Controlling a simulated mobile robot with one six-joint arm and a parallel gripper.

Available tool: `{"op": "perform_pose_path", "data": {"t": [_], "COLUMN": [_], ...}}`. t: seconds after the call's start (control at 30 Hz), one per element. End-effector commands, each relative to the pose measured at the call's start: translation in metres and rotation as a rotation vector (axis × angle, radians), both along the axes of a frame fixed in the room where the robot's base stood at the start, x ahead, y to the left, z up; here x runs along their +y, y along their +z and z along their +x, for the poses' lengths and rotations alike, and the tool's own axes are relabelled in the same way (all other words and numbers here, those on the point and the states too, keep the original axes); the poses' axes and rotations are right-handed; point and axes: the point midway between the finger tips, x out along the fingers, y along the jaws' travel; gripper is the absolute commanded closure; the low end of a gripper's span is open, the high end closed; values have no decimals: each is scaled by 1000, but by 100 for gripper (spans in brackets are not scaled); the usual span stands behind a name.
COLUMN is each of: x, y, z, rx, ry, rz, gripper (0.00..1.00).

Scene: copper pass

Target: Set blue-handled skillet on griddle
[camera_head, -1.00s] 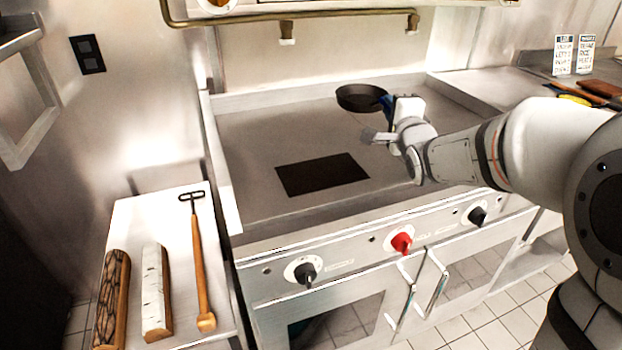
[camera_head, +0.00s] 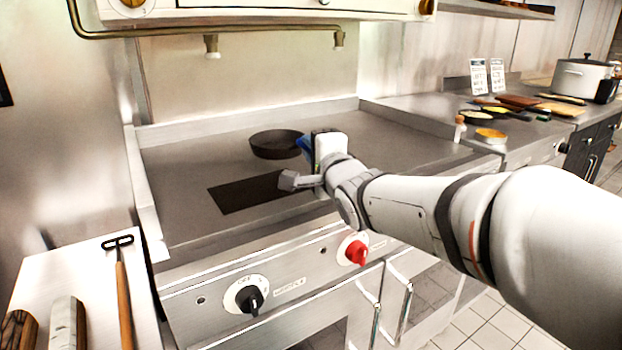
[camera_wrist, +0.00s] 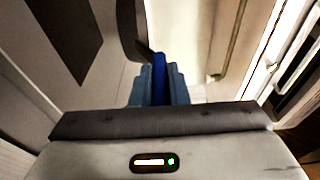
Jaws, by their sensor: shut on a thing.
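The dark skillet (camera_head: 277,144) is over the back middle of the grey griddle (camera_head: 400,150); I cannot tell whether it touches the surface. Its blue handle (camera_head: 305,147) points toward my gripper (camera_head: 309,152). In the wrist view the blue handle (camera_wrist: 158,78) sits between the two fingers of my gripper (camera_wrist: 158,88), which is shut on it. Part of the skillet's dark side (camera_wrist: 130,30) shows beyond the fingers. My wrist hides most of the handle in the head view. A dark rectangle (camera_head: 240,192) lies on the griddle, left of my wrist.
A low rim (camera_head: 146,200) edges the griddle's left side. A brass rail (camera_head: 240,30) runs above the back. Knobs, one red (camera_head: 356,252), line the front. A side shelf (camera_head: 85,270) holds a long-handled tool (camera_head: 124,300). Bowls and a pot (camera_head: 582,78) stand on the right counter.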

Motion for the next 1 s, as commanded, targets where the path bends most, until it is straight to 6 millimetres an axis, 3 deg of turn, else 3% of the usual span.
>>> {"op": "perform_pose_path", "data": {"t": [0.3, 0.73, 0.77, 1.0], "x": [0, 1, 1, 1], "y": [-44, -49, -50, -50], "z": [0, 0, 0, 0], "rx": [-3, -6, -1, -1], "ry": [1, 2, 2, 2], "rz": [2, 2, 0, 0], "gripper": [100, 100, 83, 64]}}
